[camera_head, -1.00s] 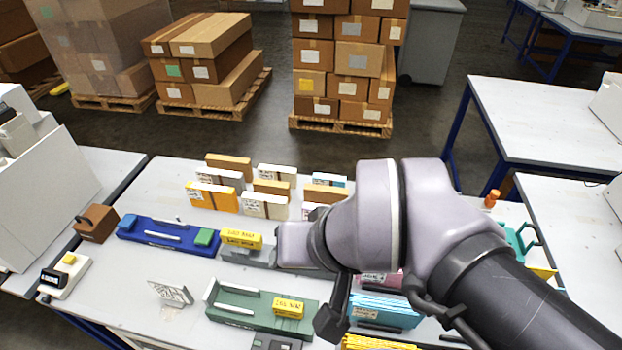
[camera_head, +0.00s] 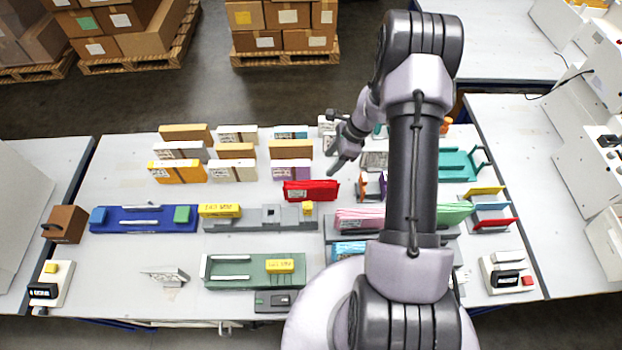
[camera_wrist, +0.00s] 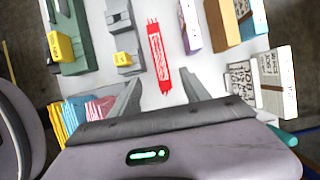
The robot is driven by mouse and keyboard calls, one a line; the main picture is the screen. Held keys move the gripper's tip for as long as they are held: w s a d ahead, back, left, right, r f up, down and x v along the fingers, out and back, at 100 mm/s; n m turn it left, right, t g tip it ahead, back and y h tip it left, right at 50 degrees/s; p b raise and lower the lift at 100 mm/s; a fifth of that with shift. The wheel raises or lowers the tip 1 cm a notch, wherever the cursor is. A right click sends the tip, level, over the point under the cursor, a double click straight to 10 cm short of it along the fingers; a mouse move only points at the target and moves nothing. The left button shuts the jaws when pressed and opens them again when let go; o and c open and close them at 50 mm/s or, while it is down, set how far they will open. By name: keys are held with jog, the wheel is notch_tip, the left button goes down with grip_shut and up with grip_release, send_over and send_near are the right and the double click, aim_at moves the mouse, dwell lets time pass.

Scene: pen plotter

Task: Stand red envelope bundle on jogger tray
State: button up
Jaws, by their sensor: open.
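The red envelope bundle (camera_head: 310,190) is on the white table just behind the grey fixture. In the wrist view the red bundle (camera_wrist: 158,55) lies ahead of and between the fingertips, touched by neither. My gripper (camera_head: 342,148) is above the table, behind and right of the bundle; its open, empty fingers (camera_wrist: 161,92) show in the wrist view. Nothing is labelled as the jogger tray. A teal tray-like fixture with upright posts (camera_head: 458,166) is at the right of the table, and a green tray (camera_head: 240,281) is at the front.
Rows of orange, white and brown packs (camera_head: 180,172) stand behind the bundle. A grey fixture (camera_head: 265,225) with yellow blocks and a blue one (camera_head: 140,222) lie in front. Pink and blue envelope stacks (camera_head: 350,212) stand to the right.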

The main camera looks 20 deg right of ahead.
aim_at(312, 184)
jog(key=x, duration=1.6)
jog(key=shift+b, duration=0.4)
grip_shut()
